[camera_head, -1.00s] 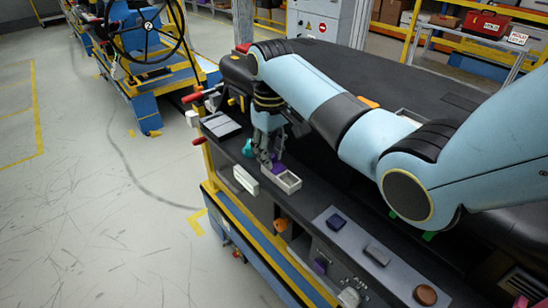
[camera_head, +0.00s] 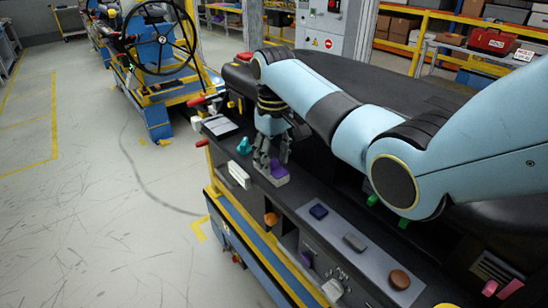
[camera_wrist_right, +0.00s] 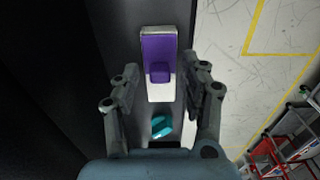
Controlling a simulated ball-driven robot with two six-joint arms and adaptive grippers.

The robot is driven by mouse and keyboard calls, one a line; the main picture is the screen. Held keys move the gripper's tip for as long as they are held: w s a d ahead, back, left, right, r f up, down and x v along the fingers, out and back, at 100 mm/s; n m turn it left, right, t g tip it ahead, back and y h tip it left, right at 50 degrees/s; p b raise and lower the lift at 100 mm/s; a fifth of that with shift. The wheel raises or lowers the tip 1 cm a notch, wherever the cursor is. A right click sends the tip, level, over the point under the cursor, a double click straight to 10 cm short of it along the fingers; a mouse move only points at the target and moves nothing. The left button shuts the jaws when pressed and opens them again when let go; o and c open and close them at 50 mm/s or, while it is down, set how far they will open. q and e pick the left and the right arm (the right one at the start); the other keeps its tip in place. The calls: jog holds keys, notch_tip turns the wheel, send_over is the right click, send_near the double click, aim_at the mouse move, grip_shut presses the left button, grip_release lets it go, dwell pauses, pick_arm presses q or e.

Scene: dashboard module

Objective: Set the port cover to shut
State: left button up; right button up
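The port cover (camera_head: 279,171) is a purple plate on a white frame on the black dashboard ledge. In the right wrist view the purple cover (camera_wrist_right: 159,48) fills the far part of the white frame (camera_wrist_right: 161,93), and the frame's near end is bare white. A small purple tab stands at the cover's near end. My right gripper (camera_head: 272,165) points down at the frame. In the wrist view its fingers (camera_wrist_right: 161,80) are apart on either side of the tab, with visible gaps. My left gripper is out of view.
A teal knob (camera_head: 244,146) sits behind the frame on the ledge. A white handle (camera_head: 239,175) projects from the front face. A grey panel with a dark blue button (camera_head: 318,211) and a brown knob (camera_head: 399,279) lies nearer. Open floor is at left.

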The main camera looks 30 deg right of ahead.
aim_at(274, 161)
jog(key=shift+r, duration=0.15)
notch_tip(274, 161, up, 7)
jog(key=shift+r, duration=0.15)
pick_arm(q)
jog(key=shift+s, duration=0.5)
